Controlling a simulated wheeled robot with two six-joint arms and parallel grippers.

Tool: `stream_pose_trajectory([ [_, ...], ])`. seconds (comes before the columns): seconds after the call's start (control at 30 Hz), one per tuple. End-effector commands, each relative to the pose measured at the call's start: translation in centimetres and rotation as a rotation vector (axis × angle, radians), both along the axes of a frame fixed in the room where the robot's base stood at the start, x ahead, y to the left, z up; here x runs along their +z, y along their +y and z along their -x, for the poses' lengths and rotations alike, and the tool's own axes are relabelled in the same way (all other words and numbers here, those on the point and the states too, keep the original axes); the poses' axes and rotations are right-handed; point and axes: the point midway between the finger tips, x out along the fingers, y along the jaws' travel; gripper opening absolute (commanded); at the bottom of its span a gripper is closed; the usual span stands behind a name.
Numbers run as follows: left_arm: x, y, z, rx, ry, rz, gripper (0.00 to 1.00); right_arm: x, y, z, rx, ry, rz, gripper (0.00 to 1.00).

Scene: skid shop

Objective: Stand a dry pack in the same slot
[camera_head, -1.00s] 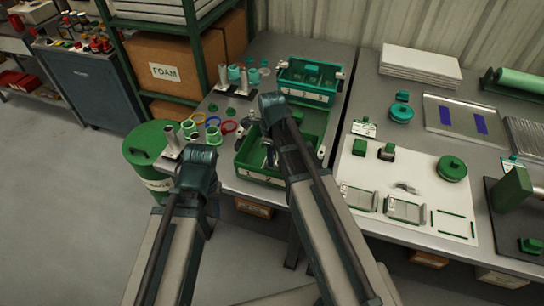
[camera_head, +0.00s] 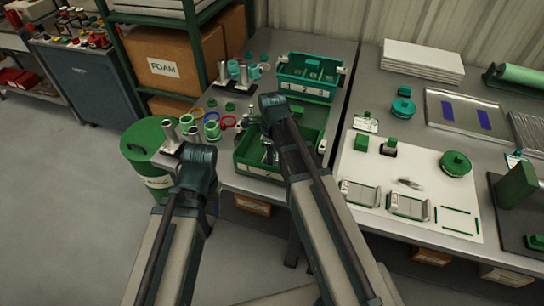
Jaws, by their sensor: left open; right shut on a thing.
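A green bin (camera_head: 259,170) with a white label stands at the front of the left bench. A teal-green bin (camera_head: 306,92) with compartments and green contents stands behind it. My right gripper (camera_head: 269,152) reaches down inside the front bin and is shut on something. Its grip is small and partly behind my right arm, so I cannot make out the held thing or whether it touches a slot. No dry pack can be told apart in this view.
Metal posts (camera_head: 186,122), coloured rings (camera_head: 228,122) and teal cups (camera_head: 212,130) crowd the left bench beside the bins. A green drum (camera_head: 147,140) stands at its left corner. The right bench holds a white mat (camera_head: 385,180) with small frames and green parts.

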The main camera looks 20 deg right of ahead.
Motion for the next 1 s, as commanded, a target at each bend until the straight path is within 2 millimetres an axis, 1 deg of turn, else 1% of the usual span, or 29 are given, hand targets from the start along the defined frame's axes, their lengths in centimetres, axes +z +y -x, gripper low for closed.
stream_pose_trajectory([
  [0.47,0.0,0.0,0.0,0.0,0.0,0.0,0.5,0.0,0.0,0.0,0.0,0.0,0.0,0.0],
  [0.83,-1.0,0.0,0.0,0.0,0.0,0.0,0.5,-1.0,0.0,0.0,0.0,0.0,0.0,0.0],
  [1.0,-1.0,0.0,0.0,0.0,0.0,0.0,0.5,-1.0,0.0,0.0,0.0,0.0,0.0,0.0],
])
